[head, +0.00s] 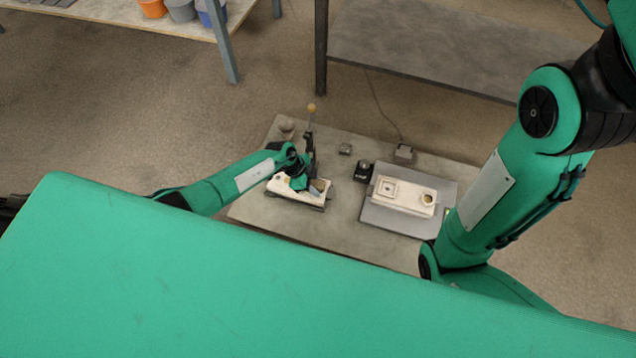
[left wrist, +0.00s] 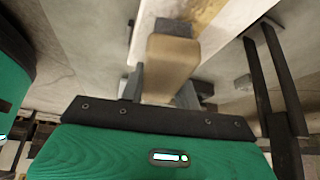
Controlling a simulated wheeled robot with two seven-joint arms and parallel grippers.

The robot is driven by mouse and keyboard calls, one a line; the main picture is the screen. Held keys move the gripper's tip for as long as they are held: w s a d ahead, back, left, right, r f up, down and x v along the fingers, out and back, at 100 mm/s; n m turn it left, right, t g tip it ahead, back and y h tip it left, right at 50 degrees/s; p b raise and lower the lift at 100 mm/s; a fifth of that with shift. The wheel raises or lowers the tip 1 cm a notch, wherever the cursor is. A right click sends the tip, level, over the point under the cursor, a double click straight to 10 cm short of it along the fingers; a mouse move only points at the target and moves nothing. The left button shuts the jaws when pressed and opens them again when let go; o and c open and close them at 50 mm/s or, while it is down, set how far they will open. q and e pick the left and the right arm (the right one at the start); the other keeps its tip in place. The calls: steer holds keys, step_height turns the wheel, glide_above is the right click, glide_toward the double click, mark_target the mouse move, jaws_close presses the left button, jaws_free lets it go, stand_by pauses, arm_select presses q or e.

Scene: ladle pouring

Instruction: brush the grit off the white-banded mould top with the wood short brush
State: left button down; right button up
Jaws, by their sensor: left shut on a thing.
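My left gripper (head: 300,180) is over a pale mould (head: 285,188) on the left part of the low table. In the left wrist view my left gripper (left wrist: 163,88) is shut on the tan wooden handle of the short brush (left wrist: 170,55). A grey part shows at the handle's far end; the bristles cannot be made out. In the head view the brush (head: 319,186) is a small brown patch beside the gripper, low over the mould's right end. I cannot tell whether it touches. The white band and the grit are too small to tell. My right gripper is out of view.
A second pale mould (head: 404,195) with a round opening lies on a grey plate (head: 385,218) to the right. A black item (head: 363,172) stands between the moulds. The table's (head: 258,212) front left is bare.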

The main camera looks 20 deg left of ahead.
mark_target(286, 182)
arm_select(q)
steer(key=a, duration=0.3)
steer(key=shift+s+f+p, duration=0.1)
steer(key=shift+p, duration=0.2)
steer(key=shift+a, duration=1)
steer(key=shift+w+a+f, duration=0.1)
steer(key=shift+w+a, duration=0.05)
steer(key=shift+a, duration=1.1)
steer(key=shift+w+a, duration=0.1)
steer(key=shift+a, duration=1.15)
steer(key=shift+a+f, duration=0.1)
steer(key=shift+a, duration=0.1)
steer(key=shift+s, duration=0.1)
steer(key=shift+d+r+p, duration=0.1)
steer(key=shift+r+p, duration=0.25)
steer(key=shift+p, duration=0.3)
step_height(286, 182, up, 5)
steer(key=p, duration=0.5)
steer(key=shift+d+r, duration=0.1)
steer(key=shift+r, duration=0.05)
steer(key=shift+p, duration=0.3)
